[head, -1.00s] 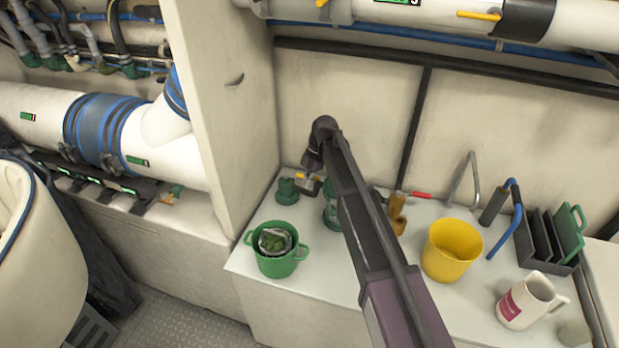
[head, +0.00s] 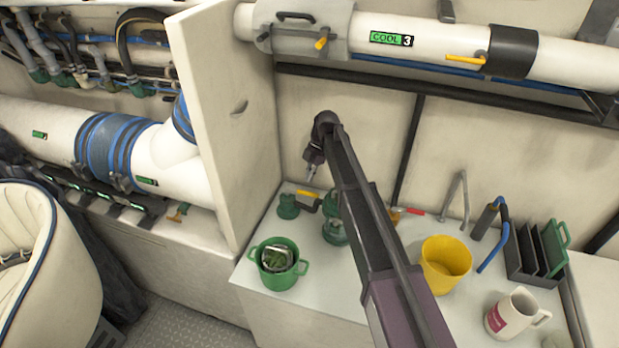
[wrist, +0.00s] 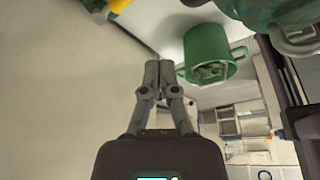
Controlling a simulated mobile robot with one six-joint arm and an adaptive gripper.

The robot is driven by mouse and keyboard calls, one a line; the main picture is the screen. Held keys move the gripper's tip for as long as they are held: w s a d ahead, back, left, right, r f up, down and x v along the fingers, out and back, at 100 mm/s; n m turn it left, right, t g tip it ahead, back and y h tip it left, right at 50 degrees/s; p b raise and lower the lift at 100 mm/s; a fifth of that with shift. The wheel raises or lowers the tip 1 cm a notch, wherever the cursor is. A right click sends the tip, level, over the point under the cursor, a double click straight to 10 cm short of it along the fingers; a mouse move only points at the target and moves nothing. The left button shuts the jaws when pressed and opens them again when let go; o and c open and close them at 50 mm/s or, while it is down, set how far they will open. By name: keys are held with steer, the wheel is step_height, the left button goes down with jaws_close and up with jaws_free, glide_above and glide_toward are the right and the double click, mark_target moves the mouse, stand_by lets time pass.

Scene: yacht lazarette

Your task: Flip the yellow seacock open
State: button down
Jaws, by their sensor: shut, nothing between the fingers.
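The yellow seacock lever (head: 309,194) sits at the back of the white counter, between a small green fitting (head: 288,206) and a larger green fitting (head: 334,232) partly behind my arm. Its yellow end also shows at the top of the wrist view (wrist: 119,5), cut off by the frame edge. My gripper (head: 310,178) is above the lever in the head view, fingers pointing down. In the wrist view its fingertips (wrist: 159,64) are together and hold nothing. They appear apart from the lever.
A green two-handled pot (head: 278,263) stands at the counter's front left; it also shows in the wrist view (wrist: 209,50). A partition (head: 228,130) rises at left.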

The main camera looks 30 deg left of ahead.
steer(key=shift+w+r+p, duration=0.25)
steer(key=shift+r+p, duration=0.2)
steer(key=shift+r, duration=0.2)
steer(key=d+m, duration=0.2)
steer(key=d, duration=0.3)
steer(key=d+m, duration=0.2)
steer(key=d, duration=0.2)
steer(key=w+d+m+t, duration=0.1)
steer(key=d+m, duration=0.2)
steer(key=d, duration=0.2)
steer(key=shift+d+f, duration=0.25)
steer(key=shift+d, duration=0.05)
steer(key=s+d+m+t+h, duration=0.1)
steer(key=s+d+m, duration=0.3)
steer(key=d+m, duration=0.8)
steer(key=s+d+m+t, duration=0.2)
steer(key=s+d+m, duration=0.25)
steer(key=d, duration=1.35)
steer(key=s+d+m, duration=0.7)
steer(key=d, duration=0.1)
steer(key=shift+d+f+h, duration=0.3)
steer(key=shift+d+h, duration=0.1)
